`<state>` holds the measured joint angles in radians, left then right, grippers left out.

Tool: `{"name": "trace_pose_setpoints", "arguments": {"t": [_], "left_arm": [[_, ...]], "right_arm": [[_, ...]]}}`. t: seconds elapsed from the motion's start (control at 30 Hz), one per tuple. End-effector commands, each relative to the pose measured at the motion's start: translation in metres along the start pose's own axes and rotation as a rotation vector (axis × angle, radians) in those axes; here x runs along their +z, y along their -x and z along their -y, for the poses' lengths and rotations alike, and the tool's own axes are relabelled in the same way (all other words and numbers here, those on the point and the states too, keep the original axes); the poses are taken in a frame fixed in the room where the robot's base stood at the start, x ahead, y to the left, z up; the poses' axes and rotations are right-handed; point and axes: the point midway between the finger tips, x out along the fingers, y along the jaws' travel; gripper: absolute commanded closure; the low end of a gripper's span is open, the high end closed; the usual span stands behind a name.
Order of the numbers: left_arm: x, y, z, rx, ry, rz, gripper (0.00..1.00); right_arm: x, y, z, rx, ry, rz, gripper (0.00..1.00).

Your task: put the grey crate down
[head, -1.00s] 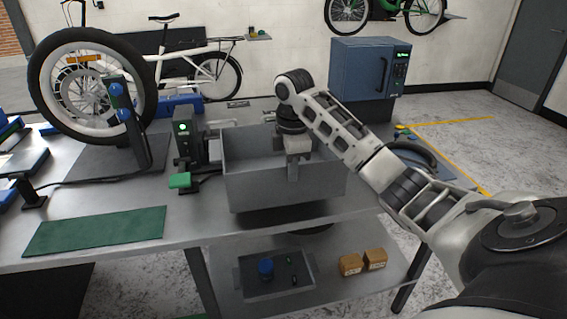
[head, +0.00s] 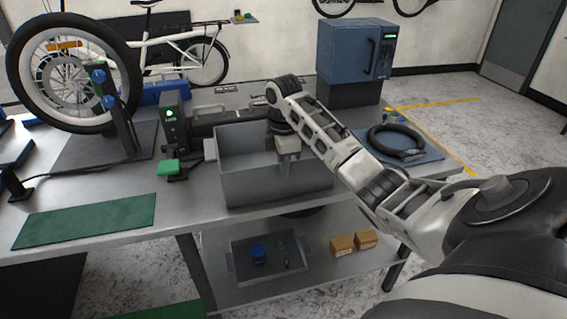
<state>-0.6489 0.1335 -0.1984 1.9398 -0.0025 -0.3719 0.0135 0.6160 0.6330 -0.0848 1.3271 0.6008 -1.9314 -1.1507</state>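The grey crate (head: 270,187) is an open, empty-looking box, level and upright over the front part of the metal workbench (head: 190,212). Its underside is at or very close to the bench top; I cannot tell whether it touches. My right gripper (head: 289,172) points down at the crate's near wall and is shut on its rim, with a finger showing on the front face. The other finger is hidden. I cannot make out my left gripper in this view.
A green mat (head: 88,220) lies to the left on the bench. A dark device (head: 174,125) with a green light stands close left of the crate. A coiled hose (head: 396,140) on a blue mat lies right. Below, the shelf holds a grey tray (head: 240,274) and cardboard boxes (head: 343,245).

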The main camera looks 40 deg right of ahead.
Motion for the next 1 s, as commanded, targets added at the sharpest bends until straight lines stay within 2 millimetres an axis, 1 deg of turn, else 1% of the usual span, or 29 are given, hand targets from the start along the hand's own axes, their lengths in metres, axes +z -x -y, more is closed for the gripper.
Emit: {"name": "trace_pose_setpoints", "arguments": {"t": [0.03,0.1,0.37,0.47,0.57,0.63,0.7,0.8,1.0], "left_arm": [[0.0,0.0,0.0,0.0,0.0,0.0,1.0],[0.0,0.0,0.0,0.0,0.0,0.001,1.0],[0.001,0.0,0.0,-0.001,0.0,0.002,1.0],[0.001,0.0,0.0,-0.001,0.0,0.002,1.0],[0.003,-0.002,0.001,-0.001,0.0,0.003,1.0],[0.004,-0.003,0.001,-0.001,0.0,0.004,1.0],[0.002,-0.001,0.0,-0.001,0.0,0.006,1.0],[0.001,0.0,0.0,-0.001,0.0,0.005,1.0],[0.002,-0.001,0.0,0.0,0.0,0.002,1.0]], "right_arm": [[0.0,-0.001,0.0,-0.002,0.0,0.001,0.9],[0.0,-0.001,0.0,-0.002,0.0,0.001,0.74],[0.0,0.0,0.0,-0.001,0.0,0.001,0.74],[0.0,0.004,0.0,0.001,0.0,0.0,0.74],[0.0,0.017,-0.001,0.004,0.001,-0.002,0.74],[0.0,0.03,-0.001,0.005,0.0,0.0,0.74],[0.003,0.049,-0.002,0.009,-0.001,0.006,0.74],[0.002,0.072,-0.002,0.008,-0.001,0.006,0.74],[0.002,0.104,-0.001,0.003,-0.003,0.002,0.74]]}}
